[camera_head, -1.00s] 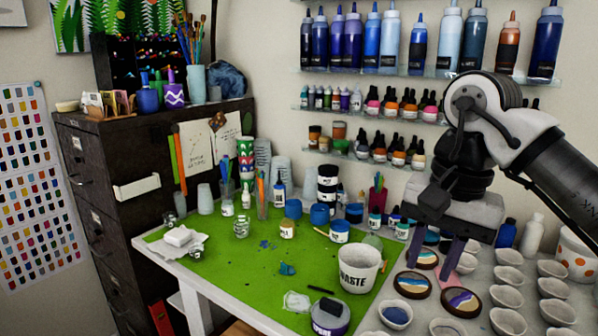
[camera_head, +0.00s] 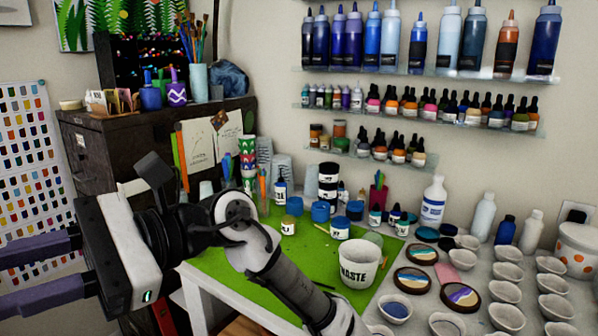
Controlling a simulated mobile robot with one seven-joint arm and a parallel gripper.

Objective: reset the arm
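My gripper (camera_head: 12,277) is at the left edge of the head view, turned sideways so that its two dark fingers point left. The fingers are well apart, with nothing visible between them; their tips are at or past the frame's edge. My arm rises from the lower middle of the view, bends over the left part of the green mat (camera_head: 226,262), and reaches left in front of the dark cabinet (camera_head: 95,150). It hides the mat's left part and what lies there.
The white waste cup (camera_head: 358,266) stands on the mat, right of my forearm. Jars, bottles and several small bowls (camera_head: 556,283) crowd the table's right side. Round painted coasters (camera_head: 412,280) lie between. Wall shelves (camera_head: 430,74) hold bottles. Colour charts (camera_head: 35,160) hang at the left.

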